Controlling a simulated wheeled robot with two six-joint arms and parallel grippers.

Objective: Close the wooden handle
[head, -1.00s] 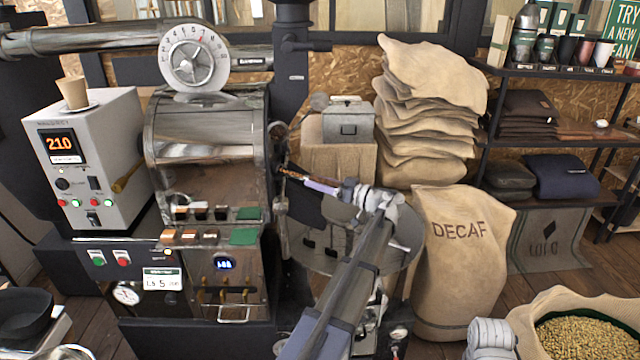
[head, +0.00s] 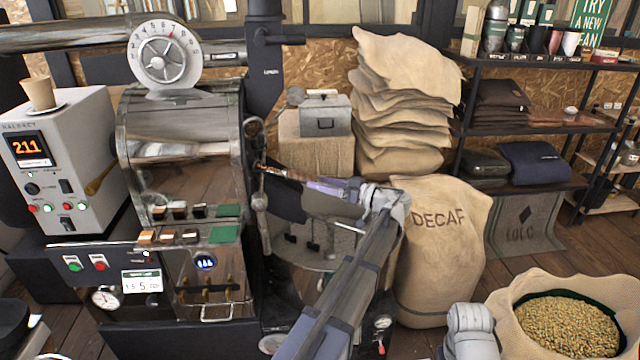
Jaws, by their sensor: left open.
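A short brown wooden handle (head: 271,169) shows at the right side of the metal roaster drum (head: 180,150), beside its front. My left gripper (head: 292,176) reaches in from the lower middle, its fingers pointing left toward this handle. The fingers are open; they overlap the handle's right end in the picture, and I cannot tell whether they touch it.
The round cooling tray (head: 330,255) lies below my left arm. A DECAF sack (head: 440,250) stands right of it, with stacked sacks (head: 405,90) behind. An open bean sack (head: 500,318) is at lower right. A grey control box (head: 70,135) stands at left.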

